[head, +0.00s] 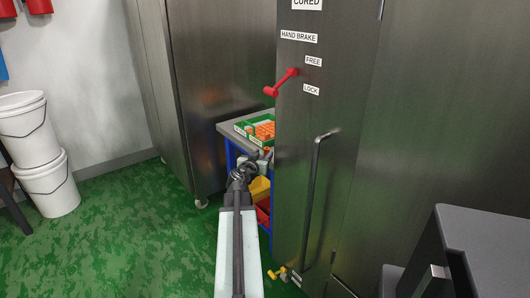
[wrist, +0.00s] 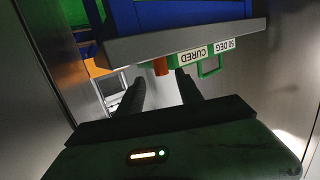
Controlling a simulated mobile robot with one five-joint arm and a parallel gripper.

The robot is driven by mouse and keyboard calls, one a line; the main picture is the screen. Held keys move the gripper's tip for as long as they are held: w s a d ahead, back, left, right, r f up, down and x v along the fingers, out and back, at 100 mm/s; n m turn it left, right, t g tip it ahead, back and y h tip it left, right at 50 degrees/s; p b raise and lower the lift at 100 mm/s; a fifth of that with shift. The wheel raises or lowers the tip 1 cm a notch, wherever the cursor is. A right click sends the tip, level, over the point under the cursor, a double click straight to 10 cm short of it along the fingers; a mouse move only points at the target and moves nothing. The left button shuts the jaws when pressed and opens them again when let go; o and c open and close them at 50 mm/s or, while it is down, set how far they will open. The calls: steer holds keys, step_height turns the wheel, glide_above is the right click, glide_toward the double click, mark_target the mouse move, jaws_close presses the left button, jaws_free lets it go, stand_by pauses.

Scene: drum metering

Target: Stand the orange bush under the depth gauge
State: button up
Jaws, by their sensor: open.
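In the wrist view, which looks upside down, an orange bush (wrist: 160,67) shows at the edge of the grey bench top (wrist: 130,48), beside the green tray. It lies in line with the gap between the fingers of my gripper (wrist: 159,82). The jaws are open and seem empty; I cannot tell whether the bush is between the tips or beyond them. In the head view my gripper (head: 262,157) is at the bench's front edge, just below the green tray (head: 240,129) of orange bushes (head: 264,130). I cannot make out the depth gauge.
The tray carries labels CURED and 50 DEG (wrist: 222,47). A steel cabinet (head: 222,80) stands left of the bench; a steel door with a long handle (head: 314,190) and red hand brake lever (head: 281,82) closes in on the right. White buckets (head: 48,182) stand left.

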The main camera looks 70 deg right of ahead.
steer(key=a, duration=0.4)
steer(key=shift+s+r, duration=0.2)
steer(key=shift+r, duration=0.2)
steer(key=w+a+f+n+t+y, duration=0.1)
steer(key=w+a+f+n+y, duration=0.3)
steer(key=w+a, duration=0.6)
steer(key=w+a+f+n+t+y, duration=0.1)
steer(key=w+a+f+y, duration=0.1)
steer(key=w+a+f, duration=0.55)
steer(key=w+a+f+n+y, duration=0.2)
steer(key=w+a+f, duration=0.1)
steer(key=w+a, duration=0.9)
steer(key=a+f+n+y, duration=0.2)
steer(key=a+n+y, duration=0.1)
steer(key=a, duration=1.1)
steer(key=w+a+f+n+y, duration=0.1)
steer(key=a+f+n+y, duration=0.1)
steer(key=a, duration=1.3)
steer(key=shift+w+f+n+g+y, duration=0.25)
steer(key=shift+f+n+y, duration=0.2)
steer(key=shift+n, duration=0.55)
steer(key=shift+o, duration=0.4)
steer(key=s+a+n+g+y, duration=0.1)
steer(key=s+a+n+y, duration=0.1)
steer(key=a, duration=1)
steer(key=shift+s+a+f+n+g, duration=0.25)
steer(key=shift+s+f+n+g, duration=0.15)
steer(key=shift+n, duration=0.5)
